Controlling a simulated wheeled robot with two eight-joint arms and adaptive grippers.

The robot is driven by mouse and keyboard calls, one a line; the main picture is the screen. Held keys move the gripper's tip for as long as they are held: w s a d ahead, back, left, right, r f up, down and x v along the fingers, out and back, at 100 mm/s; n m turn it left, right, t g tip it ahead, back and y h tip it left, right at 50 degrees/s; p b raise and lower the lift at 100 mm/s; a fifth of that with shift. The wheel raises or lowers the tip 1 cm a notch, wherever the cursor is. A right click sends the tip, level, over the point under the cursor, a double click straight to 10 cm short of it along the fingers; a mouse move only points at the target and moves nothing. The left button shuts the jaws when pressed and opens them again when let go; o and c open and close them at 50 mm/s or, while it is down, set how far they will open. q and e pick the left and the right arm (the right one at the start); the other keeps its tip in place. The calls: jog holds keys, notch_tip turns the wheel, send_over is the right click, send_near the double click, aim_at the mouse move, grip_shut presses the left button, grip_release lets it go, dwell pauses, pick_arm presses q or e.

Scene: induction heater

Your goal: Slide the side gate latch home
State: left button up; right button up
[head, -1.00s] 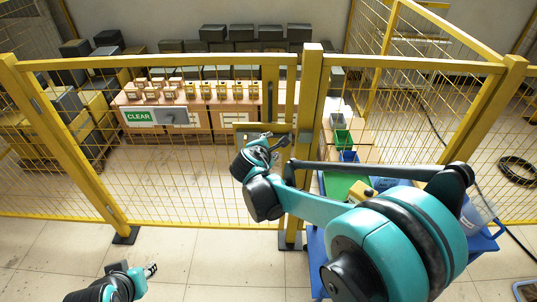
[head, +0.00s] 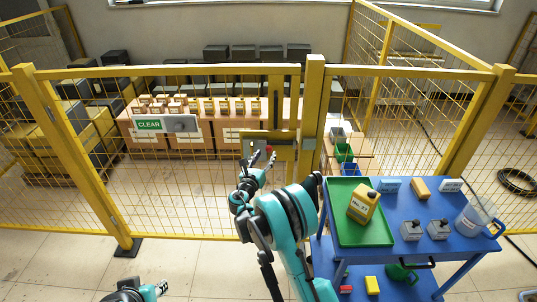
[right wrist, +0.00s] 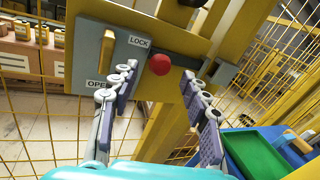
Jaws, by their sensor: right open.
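My left gripper (head: 162,287) is at the bottom left.
A yellow mesh fence (head: 190,200) spans the view. A CLEAR sign (head: 149,125) hangs at left. The floor at lower left is clear.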

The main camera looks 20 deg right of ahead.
aim_at(268, 151)
jog(key=shift+b+x, duration=0.3)
jog(key=shift+x, duration=1.55)
jog(key=shift+c, duration=0.2)
grip_shut()
jog(key=d, duration=0.2)
jog(key=s+d, duration=0.1)
jog(key=d+b, duration=0.1)
jog(key=d, duration=0.1)
jog(key=shift+s+d, duration=0.3)
jog(key=shift+d, duration=0.2)
jog(key=shift+s, duration=0.1)
